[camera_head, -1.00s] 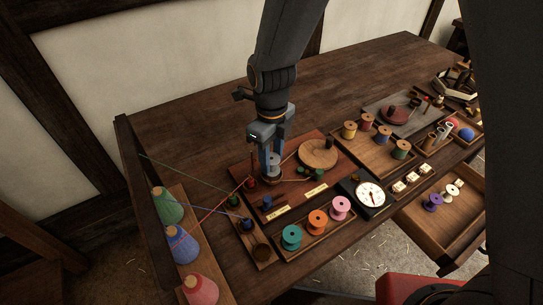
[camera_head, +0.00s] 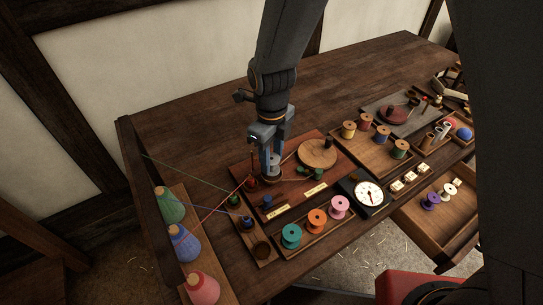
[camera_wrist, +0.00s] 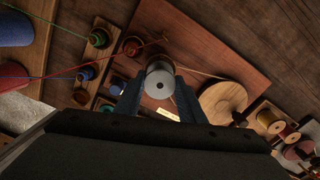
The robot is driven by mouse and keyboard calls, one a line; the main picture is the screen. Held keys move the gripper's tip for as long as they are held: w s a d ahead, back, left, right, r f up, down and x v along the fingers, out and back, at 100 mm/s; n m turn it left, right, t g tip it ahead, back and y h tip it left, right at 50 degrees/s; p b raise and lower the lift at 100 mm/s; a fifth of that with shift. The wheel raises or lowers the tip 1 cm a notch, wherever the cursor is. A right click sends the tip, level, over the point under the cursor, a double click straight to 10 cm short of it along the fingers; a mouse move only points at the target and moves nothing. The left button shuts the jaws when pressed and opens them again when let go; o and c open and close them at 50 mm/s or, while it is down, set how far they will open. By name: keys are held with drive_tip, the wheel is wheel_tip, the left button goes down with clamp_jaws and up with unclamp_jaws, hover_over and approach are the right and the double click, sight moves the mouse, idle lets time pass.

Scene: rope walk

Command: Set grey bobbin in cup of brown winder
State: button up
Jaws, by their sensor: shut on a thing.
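The grey bobbin (camera_head: 272,171) is upright between the fingers of my gripper (camera_head: 271,165). In the wrist view, the bobbin (camera_wrist: 158,83) shows its round end with a dark centre hole, and the gripper (camera_wrist: 159,99) has a finger on each side of it. The brown cup of the winder (camera_head: 271,181) is directly under the bobbin; the bobbin's lower end is at the cup, but the fingers hide how deep it sits. The winder's round wooden wheel (camera_head: 318,153) stands to the right on a reddish-brown board (camera_head: 291,185), with a belt running toward the cup.
A red spool (camera_head: 251,183) stands close left of the cup. Coloured threads run from large cones (camera_head: 183,243) at the left. A tray (camera_head: 320,233) with teal, orange and pink bobbins lies in front, beside a dial gauge (camera_head: 369,194). The table's back is clear.

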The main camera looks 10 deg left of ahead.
drive_tip(key=shift+f, duration=0.2)
drive_tip(key=shift+f, duration=0.75)
drive_tip(key=shift+f, duration=0.1)
idle(0.6)
drive_tip(key=o, duration=1.3)
wheel_tip(320, 180, up, 8)
drive_tip(key=p, duration=0.6)
drive_tip(key=shift+p, duration=0.4)
